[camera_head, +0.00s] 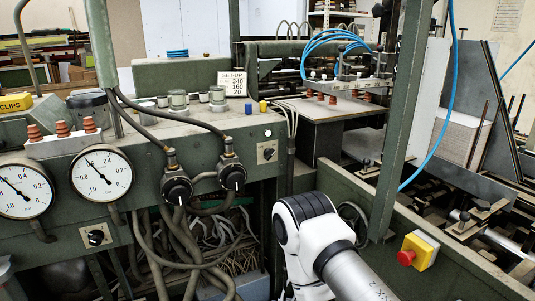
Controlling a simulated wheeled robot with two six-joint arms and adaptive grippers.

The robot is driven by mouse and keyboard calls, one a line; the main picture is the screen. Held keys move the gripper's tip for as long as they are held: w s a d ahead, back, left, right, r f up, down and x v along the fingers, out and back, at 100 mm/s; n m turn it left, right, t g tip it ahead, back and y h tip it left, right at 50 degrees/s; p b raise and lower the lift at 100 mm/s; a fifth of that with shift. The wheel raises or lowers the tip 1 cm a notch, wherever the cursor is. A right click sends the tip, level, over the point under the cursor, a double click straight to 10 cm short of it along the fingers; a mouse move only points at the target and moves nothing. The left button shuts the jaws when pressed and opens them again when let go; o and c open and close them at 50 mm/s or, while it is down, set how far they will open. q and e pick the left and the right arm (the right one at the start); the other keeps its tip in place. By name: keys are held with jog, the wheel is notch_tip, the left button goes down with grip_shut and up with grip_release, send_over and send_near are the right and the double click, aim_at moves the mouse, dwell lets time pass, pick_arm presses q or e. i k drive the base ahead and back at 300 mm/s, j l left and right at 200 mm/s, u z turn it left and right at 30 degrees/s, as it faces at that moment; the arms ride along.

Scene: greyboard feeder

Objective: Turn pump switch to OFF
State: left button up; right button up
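Several black rotary controls show on the green machine front (225,130), and no label readable here tells me which is the pump switch. One small black rotary switch (96,237) sits on a light plate below the gauges. Another small black switch (267,151) sits on a metal plate to the right. Two larger black knobs (177,188) (232,174) with cables above them are between these. A white and grey link of my arm stands at the lower middle, right of the knobs. Neither of my grippers shows in the view.
Two round pressure gauges (101,173) (25,190) are at the left. Loose cables (185,250) hang below the knobs. A red emergency button on a yellow box (418,250) is at the right. A green post (402,120) stands right of my arm.

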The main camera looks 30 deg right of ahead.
aim_at(269, 153)
jog(key=i+j, duration=0.15)
jog(key=i+z, duration=0.1)
jog(key=z, duration=0.35)
jog(key=j+z, duration=0.15)
jog(key=z, duration=0.3)
jog(key=i+j+z, duration=0.1)
jog(key=z, duration=0.35)
jog(key=j+z, duration=0.15)
jog(key=z, duration=0.3)
jog(key=j+z, duration=0.15)
jog(key=z, duration=0.3)
